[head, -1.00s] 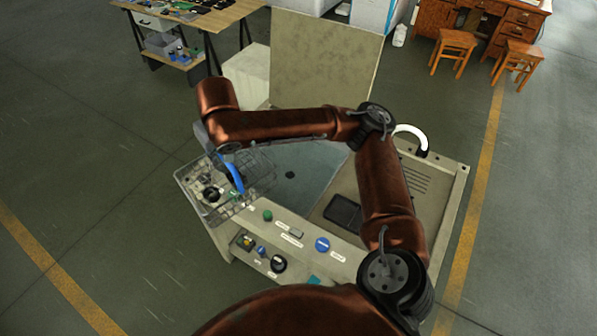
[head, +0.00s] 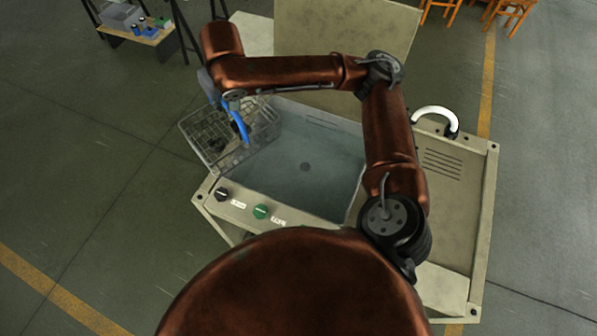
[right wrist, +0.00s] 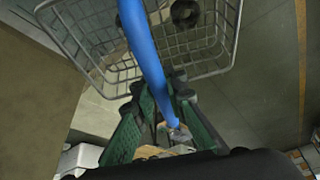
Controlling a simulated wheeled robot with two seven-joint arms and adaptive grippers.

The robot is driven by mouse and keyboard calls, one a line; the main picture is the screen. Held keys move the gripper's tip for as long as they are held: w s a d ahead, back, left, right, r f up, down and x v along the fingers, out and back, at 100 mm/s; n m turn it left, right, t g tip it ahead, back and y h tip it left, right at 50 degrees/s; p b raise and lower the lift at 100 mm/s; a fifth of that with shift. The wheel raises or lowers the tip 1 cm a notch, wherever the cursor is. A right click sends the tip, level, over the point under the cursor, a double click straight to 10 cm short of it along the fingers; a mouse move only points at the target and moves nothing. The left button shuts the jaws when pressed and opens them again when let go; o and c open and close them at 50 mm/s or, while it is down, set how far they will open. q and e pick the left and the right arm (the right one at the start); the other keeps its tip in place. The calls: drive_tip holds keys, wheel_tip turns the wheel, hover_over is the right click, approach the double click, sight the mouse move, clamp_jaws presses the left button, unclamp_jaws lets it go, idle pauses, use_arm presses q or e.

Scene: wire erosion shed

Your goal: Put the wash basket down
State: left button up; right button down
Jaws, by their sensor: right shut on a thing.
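The wash basket (head: 205,137) is a grey wire basket with a blue handle (head: 239,125). In the head view it is at the left side of the open tank (head: 300,150), partly over the tank's left edge. My right gripper (head: 230,103) is shut on the blue handle. The right wrist view shows the green finger pads of the gripper (right wrist: 163,92) on either side of the handle, with the basket (right wrist: 205,52) beyond. A dark round part (right wrist: 185,12) shows within the basket. Whether the basket's underside touches anything is hidden. My left gripper is not in view.
The raised lid (head: 345,40) stands behind the tank. A beige top with a slotted vent (head: 442,163) and a white curved handle (head: 435,113) lies to the right. A table with bins (head: 135,30) stands back left; open floor lies left.

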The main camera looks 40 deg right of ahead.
sight(281, 130)
drive_tip(key=d+f+p, duration=0.2)
drive_tip(key=s+d+f+n+p, duration=0.1)
drive_tip(key=d+f, duration=0.1)
drive_tip(key=f, duration=0.1)
drive_tip(key=s+d+f+n+p, duration=0.1)
drive_tip(key=d+f+p, duration=0.1)
drive_tip(key=f, duration=0.1)
drive_tip(key=shift+s+y+p, duration=0.15)
drive_tip(key=shift+y+p, duration=0.2)
drive_tip(key=shift+y, duration=0.05)
drive_tip(key=s+d+f+n+p, duration=0.1)
drive_tip(key=s+d+f+p, duration=0.1)
drive_tip(key=s+d+f, duration=0.1)
drive_tip(key=s+d+f+n+y+p, duration=0.1)
drive_tip(key=s+d+f+p, duration=0.2)
drive_tip(key=shift+s+f, duration=0.15)
drive_tip(key=shift+s, duration=0.25)
drive_tip(key=s+d+f+b, duration=0.1)
drive_tip(key=f+b, duration=0.1)
drive_tip(key=f, duration=0.5)
drive_tip(key=s+d+f+b, duration=0.1)
drive_tip(key=f+b, duration=0.1)
drive_tip(key=f, duration=0.6)
drive_tip(key=s+f+n+b, duration=0.1)
drive_tip(key=s+f+b, duration=0.1)
drive_tip(key=f, duration=0.6)
drive_tip(key=shift+d+b, duration=0.35)
drive_tip(key=shift+d, duration=0.05)
drive_tip(key=shift+s, duration=0.1)
